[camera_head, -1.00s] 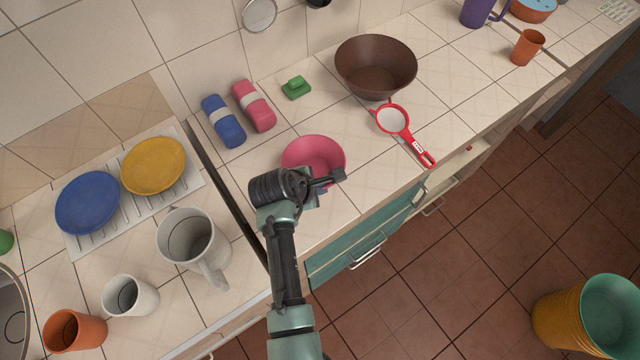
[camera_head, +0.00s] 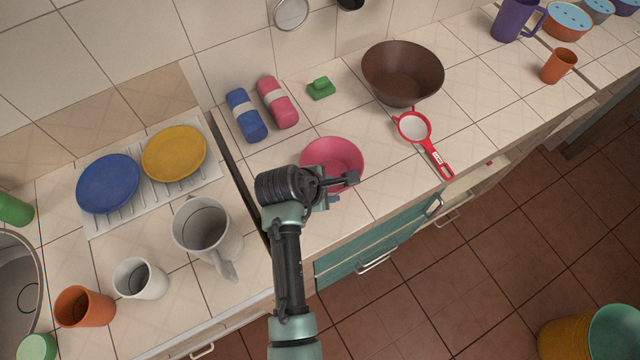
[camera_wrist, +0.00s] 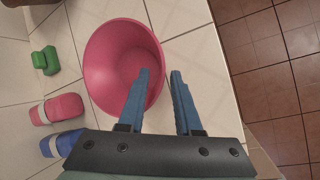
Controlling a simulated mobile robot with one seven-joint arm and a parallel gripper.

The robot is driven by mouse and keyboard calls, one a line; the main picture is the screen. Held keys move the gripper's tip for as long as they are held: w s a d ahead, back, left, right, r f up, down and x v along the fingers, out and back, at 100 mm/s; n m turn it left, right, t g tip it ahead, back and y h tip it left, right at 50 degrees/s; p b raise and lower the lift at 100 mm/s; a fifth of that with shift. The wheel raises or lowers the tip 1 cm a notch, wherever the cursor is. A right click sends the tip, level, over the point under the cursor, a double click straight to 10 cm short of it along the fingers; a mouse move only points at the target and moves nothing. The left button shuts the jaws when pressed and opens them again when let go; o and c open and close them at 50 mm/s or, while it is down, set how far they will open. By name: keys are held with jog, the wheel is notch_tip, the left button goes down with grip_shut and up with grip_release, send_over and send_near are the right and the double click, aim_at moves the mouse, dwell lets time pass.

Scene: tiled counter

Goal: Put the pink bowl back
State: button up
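The pink bowl (camera_head: 330,152) stands upright and looks empty on the tiled counter, near its front edge. My gripper (camera_head: 352,185) is at the bowl's near right side in the head view and partly covers it. In the wrist view the bowl (camera_wrist: 108,62) is large and left of centre. There my gripper (camera_wrist: 161,76) has its two blue fingers apart. The left finger overlaps the bowl's inside and the right finger is outside it, with the rim showing in the gap. I cannot tell how deep the fingers reach.
A brown bowl (camera_head: 385,82), a red strainer (camera_head: 413,127), a green block (camera_head: 321,90) and blue and pink bundles (camera_head: 277,102) lie around the bowl. A grey mug (camera_head: 201,226) and a rack with plates (camera_head: 174,153) are left. Floor lies beyond the counter edge.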

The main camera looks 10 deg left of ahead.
jog(key=v, duration=0.9)
jog(key=w+r+m+t+y, duration=0.1)
jog(key=w+r+m+t, duration=0.25)
jog(key=r, duration=0.65)
jog(key=w+r+m+t+y, duration=0.1)
jog(key=w+r+m+t, duration=0.25)
jog(key=r, duration=0.75)
jog(key=w+r+m+t+y, duration=0.1)
jog(key=w+r+m+t, duration=0.3)
jog(key=r, duration=0.6)
jog(key=s+d+r+m+t, duration=0.1)
jog(key=s+r+m+t, duration=0.2)
jog(key=r, duration=0.7)
jog(key=s+d+r+m+t, duration=0.2)
jog(key=s+r, duration=0.4)
jog(key=r, duration=0.3)
jog(key=s+d+r+m+t, duration=0.1)
jog(key=s+r+m+t, duration=0.2)
jog(key=r, duration=0.7)
jog(key=s+t, duration=0.2)
jog(key=t, duration=0.1)
jog(key=shift+s+d+r+m+y+b, duration=0.3)
jog(key=shift+d+r+m+y+b, duration=0.05)
jog(key=shift+m+y, duration=0.05)
